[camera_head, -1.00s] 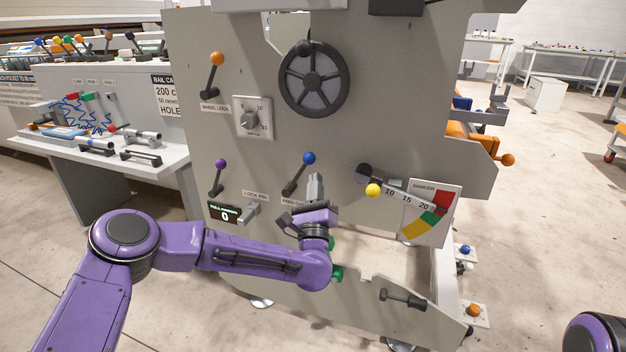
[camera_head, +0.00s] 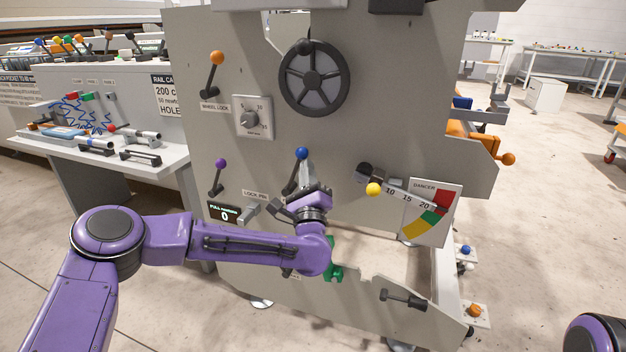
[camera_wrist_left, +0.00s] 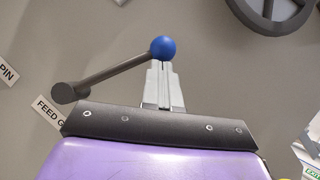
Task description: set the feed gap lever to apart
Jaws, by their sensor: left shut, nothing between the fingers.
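The feed gap lever is a dark rod with a blue ball knob (camera_head: 301,153) on the grey machine panel. In the head view it leans slightly right of upright. In the left wrist view its rod runs from a pivot at lower left up to the blue knob (camera_wrist_left: 163,48). My left gripper (camera_head: 306,166) is shut and empty, its fingertips (camera_wrist_left: 161,66) right at the knob's near side, seemingly touching it. The "FEED G..." label (camera_wrist_left: 50,111) is partly hidden by my wrist. Of my right arm only a purple part shows at the lower right; its gripper is out of view.
A purple-knobbed lever (camera_head: 221,164) and the lock pin (camera_head: 248,209) are to the left. A handwheel (camera_head: 314,78) is above. An orange-knobbed wheel lock lever (camera_head: 216,58) is at upper left.

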